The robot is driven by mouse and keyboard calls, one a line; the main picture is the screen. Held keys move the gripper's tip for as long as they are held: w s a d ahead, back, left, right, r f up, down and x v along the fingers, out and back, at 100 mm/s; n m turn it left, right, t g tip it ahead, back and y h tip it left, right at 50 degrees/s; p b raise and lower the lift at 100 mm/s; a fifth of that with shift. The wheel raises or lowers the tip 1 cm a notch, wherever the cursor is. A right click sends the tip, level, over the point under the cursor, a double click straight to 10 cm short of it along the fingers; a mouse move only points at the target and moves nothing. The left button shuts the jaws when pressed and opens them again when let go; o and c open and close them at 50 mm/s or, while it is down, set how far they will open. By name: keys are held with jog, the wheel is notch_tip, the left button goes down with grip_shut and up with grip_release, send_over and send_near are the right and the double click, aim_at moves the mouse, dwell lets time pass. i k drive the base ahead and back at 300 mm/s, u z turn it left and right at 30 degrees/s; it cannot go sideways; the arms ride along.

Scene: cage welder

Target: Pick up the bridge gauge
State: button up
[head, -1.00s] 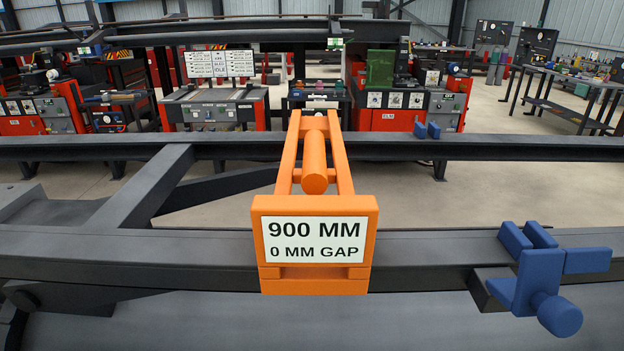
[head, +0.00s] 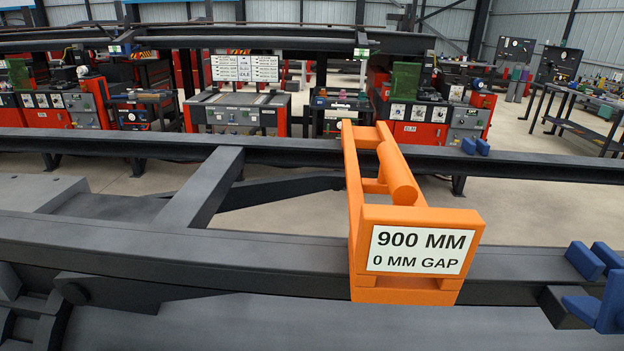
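The bridge gauge (head: 416,215) is an orange frame with a cylindrical handle along its middle. Its near end plate carries a white label reading "900 MM" and "0 MM GAP". It stands right of centre in the head view and spans from the near dark beam (head: 190,262) to the far dark beam (head: 290,152). The near end plate hangs over the front of the near beam. My gripper does not show in this view, so its position relative to the gauge cannot be seen.
A blue clamp (head: 598,290) sits on the near beam at the right, partly cut off. Small blue blocks (head: 475,146) sit on the far beam. A diagonal dark brace (head: 205,187) joins the beams left of the gauge. Red and grey machines (head: 430,120) stand behind.

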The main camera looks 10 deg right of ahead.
aim_at(408, 252)
jog(key=u, duration=2.35)
jog(key=k, duration=2.45)
jog(key=z, duration=1.25)
jog(key=i, duration=1)
